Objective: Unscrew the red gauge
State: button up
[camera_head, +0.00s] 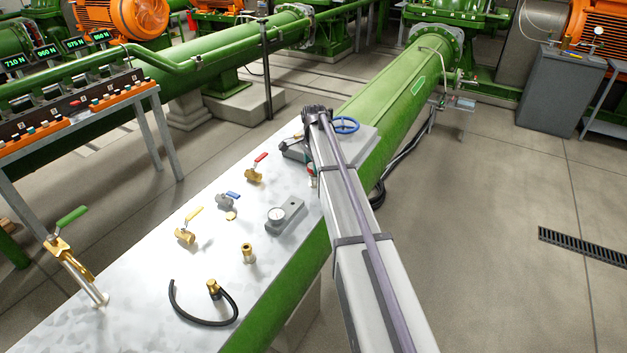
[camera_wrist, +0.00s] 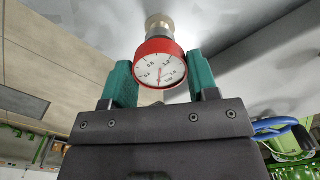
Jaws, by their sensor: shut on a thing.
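The red gauge (camera_wrist: 150,47) has a red rim and a white dial. In the wrist view it sits between the two green fingers of my gripper (camera_wrist: 161,62), which is shut on it. A pale round fitting (camera_wrist: 158,21) shows directly behind the gauge, in line with it. I cannot tell whether the thread is still engaged. In the head view my arm covers most of this spot, and the gauge cannot be made out clearly.
A blue handwheel (camera_head: 346,125) stands close beside my arm's end. Open floor (camera_head: 500,230) lies to the right.

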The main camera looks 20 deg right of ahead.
jog(key=shift+r, duration=0.1)
notch_tip(320, 180, up, 4)
jog(key=p, duration=0.4)
